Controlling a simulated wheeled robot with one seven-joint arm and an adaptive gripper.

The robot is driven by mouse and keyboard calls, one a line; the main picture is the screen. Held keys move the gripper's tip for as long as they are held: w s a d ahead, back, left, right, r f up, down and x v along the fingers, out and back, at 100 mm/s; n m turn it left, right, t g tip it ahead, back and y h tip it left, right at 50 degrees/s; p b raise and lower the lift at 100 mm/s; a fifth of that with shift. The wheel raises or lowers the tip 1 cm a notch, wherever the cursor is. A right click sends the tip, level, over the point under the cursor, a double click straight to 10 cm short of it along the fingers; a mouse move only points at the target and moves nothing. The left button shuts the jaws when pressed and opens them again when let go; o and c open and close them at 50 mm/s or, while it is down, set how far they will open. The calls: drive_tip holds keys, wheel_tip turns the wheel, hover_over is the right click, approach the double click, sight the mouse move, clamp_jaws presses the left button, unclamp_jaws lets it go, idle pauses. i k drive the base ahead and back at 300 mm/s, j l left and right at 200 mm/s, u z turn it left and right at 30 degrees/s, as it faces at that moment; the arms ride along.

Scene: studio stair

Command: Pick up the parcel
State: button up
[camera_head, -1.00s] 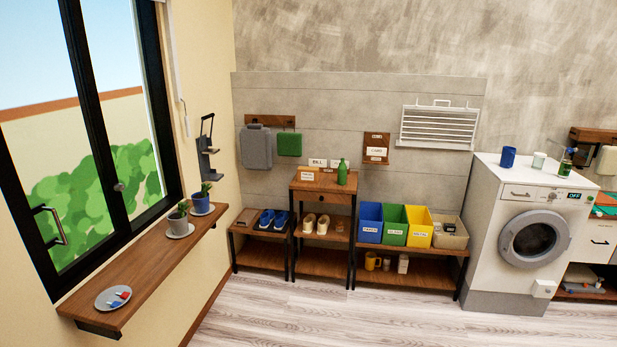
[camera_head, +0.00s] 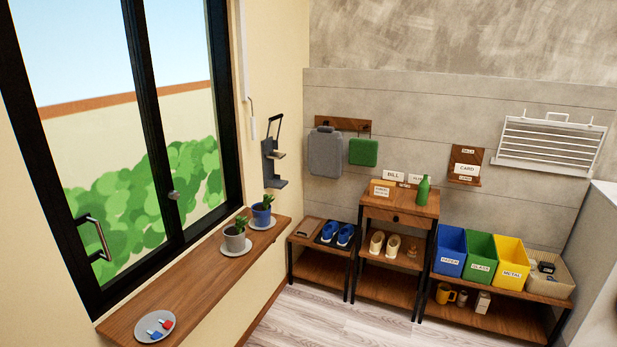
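I cannot make out the parcel for certain. A small tan box with a white label (camera_head: 381,188) stands on top of the wooden drawer cabinet (camera_head: 399,218), at its left side; its print is too small to read surely. A small pale box (camera_head: 482,302) also stands on the lower shelf under the bins. My gripper is not in view.
A green bottle (camera_head: 423,191) stands on the cabinet. Blue, green and yellow bins and a beige basket (camera_head: 550,285) stand at right. A windowsill shelf (camera_head: 190,284) with potted plants and a plate runs along the left. Bare floor (camera_head: 320,322) shows in front.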

sight(379, 189)
drive_tip(key=i+z, duration=0.1)
drive_tip(key=i, duration=0.4)
drive_tip(key=i+j, duration=0.15)
drive_tip(key=i, duration=0.35)
drive_tip(key=i+j+z, duration=0.15)
drive_tip(key=i, duration=0.35)
drive_tip(key=i+j, duration=0.1)
drive_tip(key=i, duration=0.4)
drive_tip(key=i+j+z, duration=0.15)
drive_tip(key=i+z, duration=0.35)
drive_tip(key=i+j+z, duration=0.25)
drive_tip(key=z, duration=0.25)
drive_tip(key=i+j+z, duration=0.6)
drive_tip(key=j+z, duration=0.35)
drive_tip(key=i+j+z, duration=0.1)
drive_tip(key=j, duration=0.25)
drive_tip(key=i+j+z, duration=0.1)
drive_tip(key=j, duration=0.25)
drive_tip(key=i+j+z, duration=0.1)
drive_tip(key=i+j, duration=0.15)
drive_tip(key=j, duration=0.1)
